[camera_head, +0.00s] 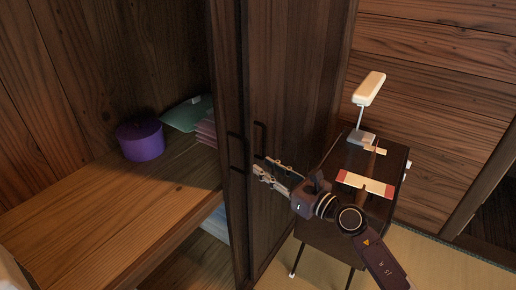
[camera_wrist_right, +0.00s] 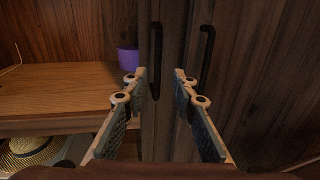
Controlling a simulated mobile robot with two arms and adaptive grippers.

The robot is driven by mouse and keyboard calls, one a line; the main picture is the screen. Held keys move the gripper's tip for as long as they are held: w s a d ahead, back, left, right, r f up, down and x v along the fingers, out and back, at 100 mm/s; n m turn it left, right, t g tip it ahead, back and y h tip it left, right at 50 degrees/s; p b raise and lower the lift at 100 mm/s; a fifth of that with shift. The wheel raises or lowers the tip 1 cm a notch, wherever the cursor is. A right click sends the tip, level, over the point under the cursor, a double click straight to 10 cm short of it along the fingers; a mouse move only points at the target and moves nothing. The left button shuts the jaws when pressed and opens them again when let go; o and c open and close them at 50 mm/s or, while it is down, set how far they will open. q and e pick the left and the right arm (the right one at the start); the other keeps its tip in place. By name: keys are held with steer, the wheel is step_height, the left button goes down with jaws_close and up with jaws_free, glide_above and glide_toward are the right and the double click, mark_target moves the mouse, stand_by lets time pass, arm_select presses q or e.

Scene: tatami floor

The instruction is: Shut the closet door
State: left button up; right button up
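The closet (camera_head: 120,205) stands open on the left, showing its wooden shelf. Two dark wooden door panels stand at the middle, a narrow near one (camera_head: 227,110) and a wider one (camera_head: 295,95) behind it. Each has a black handle; the left handle (camera_wrist_right: 156,60) and right handle (camera_wrist_right: 208,55) both show in the right wrist view. My right gripper (camera_head: 262,172) is in front of the wider panel, just beside the handles. Its fingers (camera_wrist_right: 160,78) are apart and empty, pointing at the panels; contact cannot be told. My left gripper is not in view.
A purple round box (camera_head: 140,140), a teal item (camera_head: 187,114) and folded pink cloth (camera_head: 206,133) are on the shelf. A straw hat (camera_wrist_right: 30,151) lies below it. A small dark table (camera_head: 385,155) with a white lamp (camera_head: 369,88) stands right of the doors, close behind my right arm.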

mark_target(248, 171)
steer(key=x, duration=0.3)
steer(key=shift+s+a+r, duration=0.15)
steer(key=shift+a+r, duration=0.1)
steer(key=x, duration=0.4)
steer(key=shift+f, duration=0.1)
steer(key=shift+w+a, duration=0.1)
steer(key=shift+w, duration=0.2)
steer(key=c, duration=0.7)
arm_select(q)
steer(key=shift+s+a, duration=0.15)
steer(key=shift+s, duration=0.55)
arm_select(e)
jaws_close()
